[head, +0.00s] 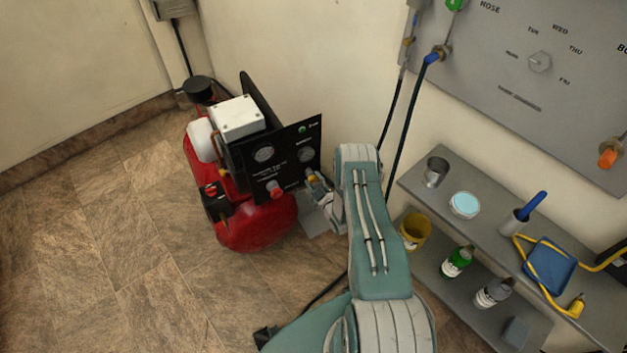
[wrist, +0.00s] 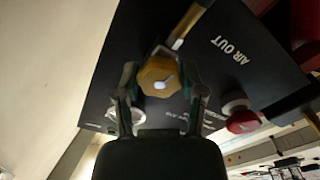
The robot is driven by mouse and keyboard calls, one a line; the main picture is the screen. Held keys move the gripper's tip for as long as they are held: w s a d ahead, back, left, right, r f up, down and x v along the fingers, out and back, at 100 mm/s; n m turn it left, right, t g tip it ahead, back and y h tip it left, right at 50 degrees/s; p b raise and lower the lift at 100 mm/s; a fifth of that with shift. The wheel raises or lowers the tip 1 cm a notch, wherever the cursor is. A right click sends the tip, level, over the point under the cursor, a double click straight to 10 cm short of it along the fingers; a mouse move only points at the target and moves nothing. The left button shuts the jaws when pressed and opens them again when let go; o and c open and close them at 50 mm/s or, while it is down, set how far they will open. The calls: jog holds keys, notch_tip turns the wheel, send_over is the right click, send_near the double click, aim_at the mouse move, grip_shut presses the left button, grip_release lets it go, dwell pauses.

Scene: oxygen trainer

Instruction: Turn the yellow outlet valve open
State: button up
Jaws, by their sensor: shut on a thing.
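The yellow outlet valve (wrist: 158,77) is a round knob with a pale mark on its face, on the black panel near the "AIR OUT" lettering in the wrist view. My gripper (wrist: 159,88) is shut on it, with one finger on each side of the knob. In the head view my gripper (head: 322,192) is at the lower right of the black panel (head: 283,160), and only a bit of the yellow valve (head: 311,178) shows past it. The panel is on the red compressor (head: 258,225).
A red knob (wrist: 240,118) is beside the valve on the panel; it also shows in the head view (head: 275,190). A grey shelf (head: 410,180) with cups and bottles stands on the right. Hoses hang from the wall board (head: 520,85). The floor at left is clear.

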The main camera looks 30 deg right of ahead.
jog(key=shift+s+a+f+n, duration=0.1)
jog(key=shift+s+f+n, duration=0.2)
jog(key=shift+n, duration=0.6)
jog(key=o, duration=1.2)
jog(key=shift+c, duration=0.2)
jog(key=shift+w+r, duration=0.1)
jog(key=shift+w, duration=0.05)
jog(key=shift+r, duration=0.1)
jog(key=s, duration=1.2)
jog(key=shift+d, duration=0.3)
jog(key=shift+w, duration=0.1)
